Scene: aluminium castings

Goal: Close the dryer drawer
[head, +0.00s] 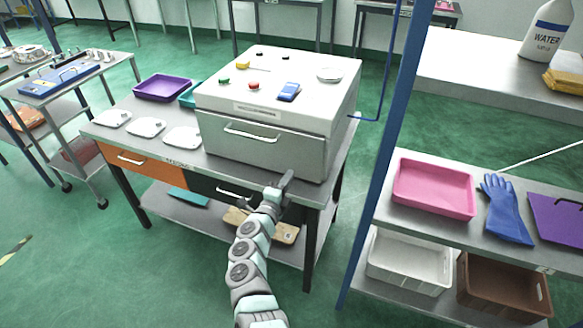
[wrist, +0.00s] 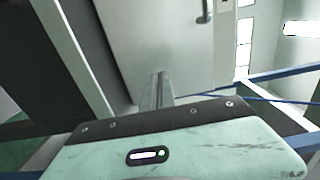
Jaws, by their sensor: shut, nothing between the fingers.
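The dryer (head: 290,95) is a grey box with a white top, standing on the right part of a metal table. Its drawer front (head: 265,150) is a grey panel with a bar handle (head: 252,131). Whether the drawer stands out from the body is hard to tell. My gripper (head: 287,180) is shut and empty, low in front of the right part of this panel. In the wrist view my closed fingers (wrist: 158,90) point at a pale grey panel (wrist: 150,45) with a handle (wrist: 205,12) at its top right. Contact cannot be made out.
The table has an orange drawer (head: 140,162) and a dark drawer (head: 225,190) under its top. White castings (head: 147,127) and a purple tray (head: 163,87) lie left of the dryer. A blue post (head: 385,150) and a shelf with a pink tray (head: 433,188) stand at right.

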